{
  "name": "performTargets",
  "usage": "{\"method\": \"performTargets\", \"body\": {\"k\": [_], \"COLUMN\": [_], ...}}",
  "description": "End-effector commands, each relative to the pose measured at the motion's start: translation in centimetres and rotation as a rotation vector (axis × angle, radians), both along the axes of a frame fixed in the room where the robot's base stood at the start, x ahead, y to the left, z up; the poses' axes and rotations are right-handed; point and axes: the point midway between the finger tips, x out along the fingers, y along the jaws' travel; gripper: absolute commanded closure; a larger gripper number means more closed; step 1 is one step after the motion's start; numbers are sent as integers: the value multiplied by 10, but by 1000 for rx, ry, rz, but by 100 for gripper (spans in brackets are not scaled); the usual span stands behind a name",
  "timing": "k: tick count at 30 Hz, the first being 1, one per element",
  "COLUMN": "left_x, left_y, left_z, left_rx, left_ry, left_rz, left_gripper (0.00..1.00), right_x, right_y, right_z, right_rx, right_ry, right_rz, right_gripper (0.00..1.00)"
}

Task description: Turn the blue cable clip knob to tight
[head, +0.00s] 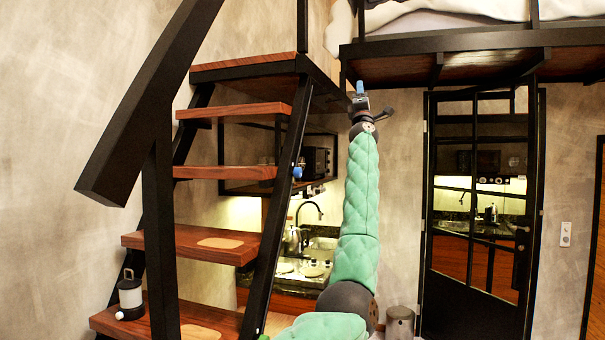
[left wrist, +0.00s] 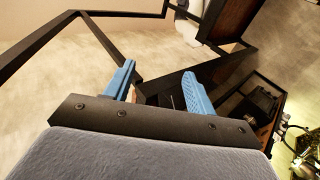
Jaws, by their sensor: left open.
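A small blue knob (head: 297,172) sits on the dark metal side rail of the stair in the head view, about halfway up. Which way it is turned is too small to tell. My left gripper (head: 360,88) is raised above and to the right of the knob, pointing up, apart from it. In the left wrist view its two blue fingers (left wrist: 158,88) are apart with nothing between them. I cannot make out the knob in the left wrist view. My right gripper is not in view.
The wooden stair (head: 232,172) has dark metal rails. A loft platform (head: 450,62) hangs above my left gripper. A kitchen counter (head: 290,282) with a sink lies behind the stair. A white-and-black jug (head: 131,296) stands on a low tread. A glazed door (head: 478,215) is at right.

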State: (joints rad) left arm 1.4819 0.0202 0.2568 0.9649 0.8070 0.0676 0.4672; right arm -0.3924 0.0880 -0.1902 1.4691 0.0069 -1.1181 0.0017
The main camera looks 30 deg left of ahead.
Motion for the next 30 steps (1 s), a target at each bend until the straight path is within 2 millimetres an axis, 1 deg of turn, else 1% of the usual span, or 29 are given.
{"method": "performTargets", "body": {"k": [1, 5, 8, 11, 14, 15, 17, 18, 21, 24, 27, 30], "left_x": [6, 16, 20, 21, 18, 15, 10, 6, -7, -23, -37, -47], "left_y": [11, 42, 63, 81, 96, 101, 107, 110, 115, 115, 114, 112], "left_z": [-5, -31, -57, -89, -124, -138, -159, -173, -206, -231, -248, -256], "left_rx": [-83, -303, -464, -620, -764, -819, -897, -945, -1052, -1131, -1182, -1207], "left_ry": [-31, -120, -191, -267, -350, -385, -443, -483, -595, -709, -815, -897], "left_rz": [1, 19, 46, 86, 139, 163, 202, 231, 304, 371, 419, 444], "left_gripper": [45, 45, 45, 45, 45, 45, 45, 45, 45, 45, 45, 45], "right_x": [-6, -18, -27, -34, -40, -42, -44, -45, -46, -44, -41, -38], "right_y": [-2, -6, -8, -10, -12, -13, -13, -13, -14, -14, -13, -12], "right_z": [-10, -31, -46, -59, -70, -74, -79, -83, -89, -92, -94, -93], "right_rx": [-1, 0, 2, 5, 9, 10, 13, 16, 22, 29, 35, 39], "right_ry": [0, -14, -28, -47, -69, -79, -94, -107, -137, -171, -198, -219], "right_rz": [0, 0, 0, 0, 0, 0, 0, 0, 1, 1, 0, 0], "right_gripper": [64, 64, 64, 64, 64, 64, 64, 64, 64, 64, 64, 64]}}
